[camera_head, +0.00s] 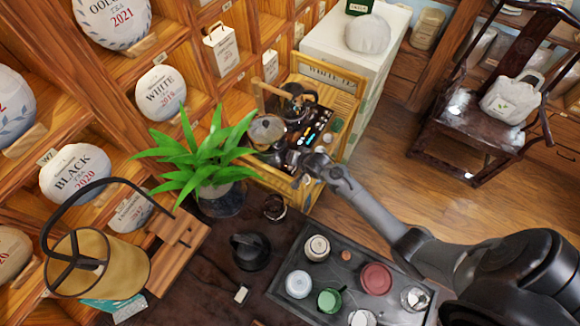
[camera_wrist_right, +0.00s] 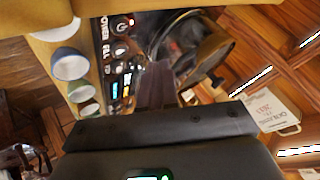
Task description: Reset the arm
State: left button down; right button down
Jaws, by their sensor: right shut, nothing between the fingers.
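My right arm (camera_head: 375,205) reaches in from the lower right in the head view. Its gripper (camera_head: 280,158) is shut and empty, beside the bamboo tea cart and close to the plant's leaves. In the right wrist view the shut fingers (camera_wrist_right: 155,85) point at the cart's black control panel (camera_wrist_right: 120,65), which has lit displays. I cannot tell whether they touch it. My left arm and gripper are not in view.
A glass kettle (camera_head: 267,130) stands on the bamboo cart (camera_head: 345,105) near the gripper. A potted plant (camera_head: 205,165) is close on its left. Below lies a dark tray (camera_head: 325,262) with several cups. Tea-cake shelves (camera_head: 110,150) line the left.

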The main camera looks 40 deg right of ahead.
dwell(0.5)
